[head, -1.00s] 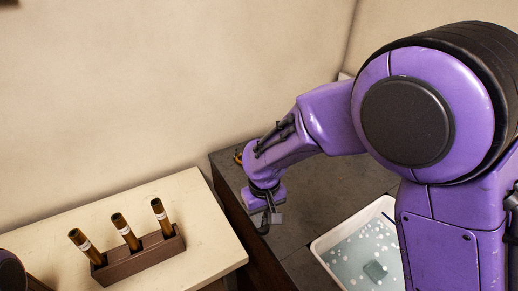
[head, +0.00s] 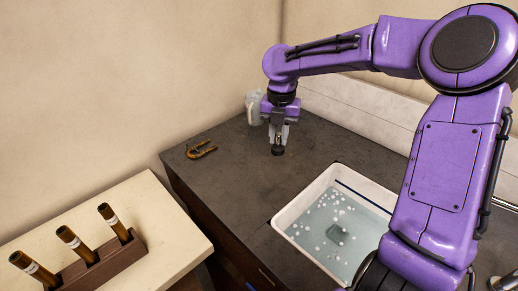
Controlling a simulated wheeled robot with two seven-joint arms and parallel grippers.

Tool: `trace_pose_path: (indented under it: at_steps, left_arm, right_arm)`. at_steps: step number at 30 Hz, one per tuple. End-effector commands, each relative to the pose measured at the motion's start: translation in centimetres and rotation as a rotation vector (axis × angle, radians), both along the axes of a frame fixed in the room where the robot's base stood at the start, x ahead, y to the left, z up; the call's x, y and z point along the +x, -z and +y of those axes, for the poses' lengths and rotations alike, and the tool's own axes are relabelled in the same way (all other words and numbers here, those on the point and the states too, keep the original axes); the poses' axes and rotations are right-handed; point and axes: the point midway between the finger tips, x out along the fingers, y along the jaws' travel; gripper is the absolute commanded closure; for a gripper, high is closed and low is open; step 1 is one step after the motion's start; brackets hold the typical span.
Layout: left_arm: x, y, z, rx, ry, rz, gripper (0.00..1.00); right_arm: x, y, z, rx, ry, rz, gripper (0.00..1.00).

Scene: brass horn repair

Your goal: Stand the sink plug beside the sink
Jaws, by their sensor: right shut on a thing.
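My right gripper (head: 279,136) points down over the dark counter, behind and left of the sink. It is shut on a small dark piece, the sink plug (head: 278,151), which hangs upright below the fingertips. The plug is at or just above the counter top; I cannot tell whether it touches. The white-rimmed sink (head: 289,217) holds bluish water with white suds. A dark grey-green shape (head: 337,233) shows in the water; what it is I cannot tell. My left gripper is not in view.
A curved brass piece (head: 200,150) lies on the counter (head: 235,160) to the left. A pale mug-like vessel (head: 252,108) stands behind the gripper. A brown rack (head: 128,251) with brown tubes is on the cream table (head: 165,222). Bare counter lies around the plug.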

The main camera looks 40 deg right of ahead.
Motion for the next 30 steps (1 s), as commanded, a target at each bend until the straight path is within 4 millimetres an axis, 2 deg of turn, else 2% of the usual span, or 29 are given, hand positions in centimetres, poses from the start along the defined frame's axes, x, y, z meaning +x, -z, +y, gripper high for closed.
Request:
trace_pose_path:
  at_steps: [4,11,18,25,30]
  left_arm:
    - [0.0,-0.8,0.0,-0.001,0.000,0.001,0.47]
    - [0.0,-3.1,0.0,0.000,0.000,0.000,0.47]
    - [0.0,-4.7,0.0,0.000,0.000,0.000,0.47]
    - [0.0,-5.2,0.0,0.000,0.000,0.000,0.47]
    - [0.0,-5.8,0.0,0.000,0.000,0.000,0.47]
  right_arm:
    - [1.3,0.6,-1.4,0.000,-0.044,0.005,1.00]
    - [6.4,3.1,-4.7,-0.001,-0.041,0.004,1.00]
    - [10.1,7.6,-7.0,-0.001,-0.042,0.003,1.00]
    - [11.5,9.9,-8.0,-0.001,-0.041,0.001,1.00]
    - [11.5,12.5,-7.9,-0.001,-0.042,0.001,1.00]
